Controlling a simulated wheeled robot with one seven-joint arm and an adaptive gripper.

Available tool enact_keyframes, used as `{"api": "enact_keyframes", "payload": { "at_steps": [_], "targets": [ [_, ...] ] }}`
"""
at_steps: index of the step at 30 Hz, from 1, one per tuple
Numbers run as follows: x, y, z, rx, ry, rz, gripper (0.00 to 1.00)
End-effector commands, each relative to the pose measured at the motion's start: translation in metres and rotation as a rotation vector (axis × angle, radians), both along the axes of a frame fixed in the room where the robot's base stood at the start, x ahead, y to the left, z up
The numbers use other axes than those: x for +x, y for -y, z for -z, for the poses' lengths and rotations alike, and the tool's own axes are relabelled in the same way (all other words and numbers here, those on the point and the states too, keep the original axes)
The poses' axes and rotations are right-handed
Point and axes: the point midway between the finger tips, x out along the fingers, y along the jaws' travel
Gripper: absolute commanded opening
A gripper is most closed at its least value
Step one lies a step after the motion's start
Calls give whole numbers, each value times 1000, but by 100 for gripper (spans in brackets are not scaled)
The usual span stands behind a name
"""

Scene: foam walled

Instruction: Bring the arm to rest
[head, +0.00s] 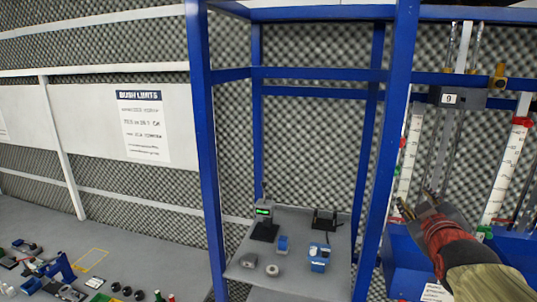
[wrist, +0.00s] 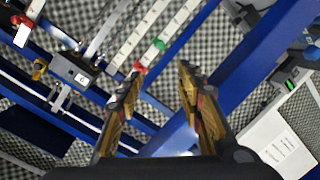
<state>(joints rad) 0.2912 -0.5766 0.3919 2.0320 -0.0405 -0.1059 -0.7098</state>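My gripper (head: 418,205) is at the right of the head view, raised in front of the blue frame and the white scales. In the wrist view my gripper (wrist: 160,85) shows two brown-and-dark fingers standing apart with nothing between them. It is open and empty. My forearm, red and tan, runs down to the lower right corner of the head view. No object touches the fingertips in either view.
A blue post frame (head: 207,150) stands around a grey shelf (head: 290,290) bearing a green-lit device (head: 264,222) and small blue parts (head: 318,258). White scales (head: 505,175) stand at the right. A cluttered bench (head: 120,270) is at the lower left.

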Motion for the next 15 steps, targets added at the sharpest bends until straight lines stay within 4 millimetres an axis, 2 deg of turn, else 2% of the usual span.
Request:
{"api": "enact_keyframes", "payload": {
  "at_steps": [5,8,11,15],
  "targets": [
    [-17,-4,47,158,-114,36,37],
    [-34,-10,80,266,-193,69,37],
    [-59,-22,121,384,-286,109,37],
    [-111,-52,194,566,-445,185,37]
  ]
}}
